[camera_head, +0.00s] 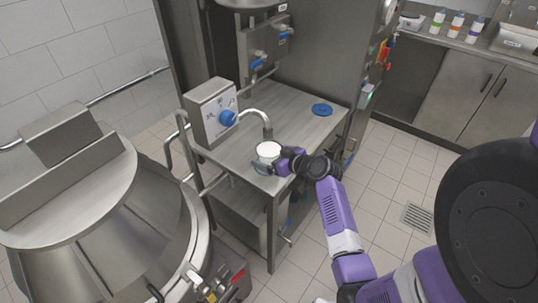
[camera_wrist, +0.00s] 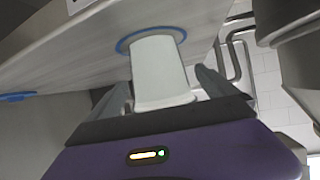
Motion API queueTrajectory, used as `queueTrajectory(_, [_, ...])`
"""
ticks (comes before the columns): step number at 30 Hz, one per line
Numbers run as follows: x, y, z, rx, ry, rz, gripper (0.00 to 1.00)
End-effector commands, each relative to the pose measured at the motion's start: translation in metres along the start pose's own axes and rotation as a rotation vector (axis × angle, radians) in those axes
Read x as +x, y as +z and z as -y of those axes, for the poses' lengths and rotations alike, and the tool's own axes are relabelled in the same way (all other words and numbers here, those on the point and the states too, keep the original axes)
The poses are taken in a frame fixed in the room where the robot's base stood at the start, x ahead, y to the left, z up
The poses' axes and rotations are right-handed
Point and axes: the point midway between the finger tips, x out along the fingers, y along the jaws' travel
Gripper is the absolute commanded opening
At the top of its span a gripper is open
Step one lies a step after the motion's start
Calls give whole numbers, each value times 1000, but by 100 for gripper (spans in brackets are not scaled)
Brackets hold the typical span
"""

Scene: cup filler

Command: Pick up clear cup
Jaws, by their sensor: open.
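In the wrist view the cup (camera_wrist: 158,72) is close up, over a blue ring (camera_wrist: 128,41) on the tabletop. My gripper (camera_head: 270,164) is at the cup from the right and front. In the wrist view my gripper's (camera_wrist: 162,88) two fingers are open, one on each side of the cup, with gaps visible between them and the cup. The cup looks opaque white rather than clear.
The filler's grey control box with a blue knob (camera_head: 228,118) stands left of the cup, its spout (camera_head: 262,115) arching just above. A blue disc (camera_head: 322,110) lies at the table's right. A large steel kettle (camera_head: 90,215) fills the left. Tiled floor is free at right.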

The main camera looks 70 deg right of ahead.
Motion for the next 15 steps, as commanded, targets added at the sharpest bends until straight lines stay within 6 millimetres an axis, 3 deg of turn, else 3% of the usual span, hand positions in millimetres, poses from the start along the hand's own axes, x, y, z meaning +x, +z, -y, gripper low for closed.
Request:
queueTrajectory(10, [10, 1, 0, -1, 0, 0, 97])
queueTrajectory(11, [10, 0, 0, -1, 0, 0, 95])
queueTrajectory(15, [9, 0, 0, 0, 0, 0, 67])
